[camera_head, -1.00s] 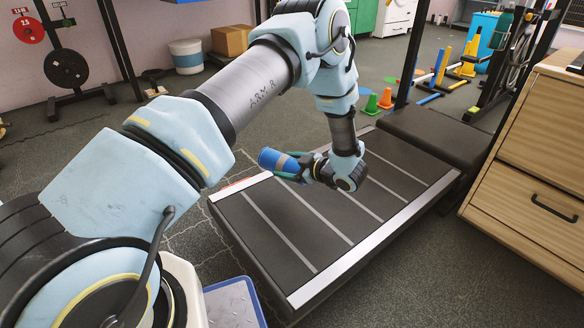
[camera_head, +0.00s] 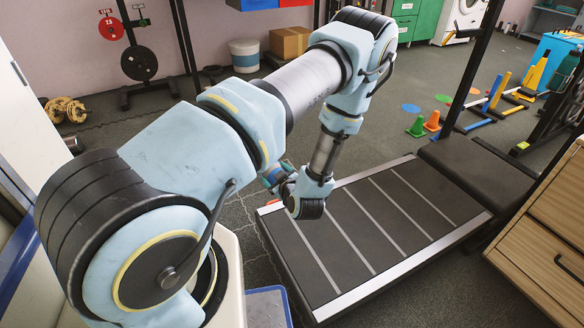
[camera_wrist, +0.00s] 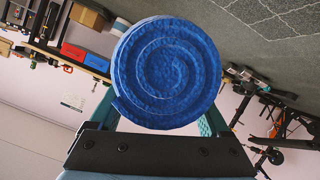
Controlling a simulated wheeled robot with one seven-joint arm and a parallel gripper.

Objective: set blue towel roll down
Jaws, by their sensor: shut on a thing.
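The blue towel roll (camera_wrist: 165,72) fills the middle of the wrist view, its spiral end facing the camera. My gripper (camera_wrist: 162,120) is shut on it, with a finger at each side. In the head view the roll (camera_head: 276,174) is partly hidden behind my gripper (camera_head: 284,176), near the far left corner of the dark striped platform (camera_head: 345,240). I cannot tell its exact height, but it appears held clear of any surface.
A padded bench (camera_head: 475,172) adjoins the platform's far right end. A wooden drawer cabinet (camera_head: 550,215) stands at the right. Small green and orange cones (camera_head: 432,121) are on the floor beyond. A blue-edged plate (camera_head: 267,305) is at the bottom. Much of the platform is bare.

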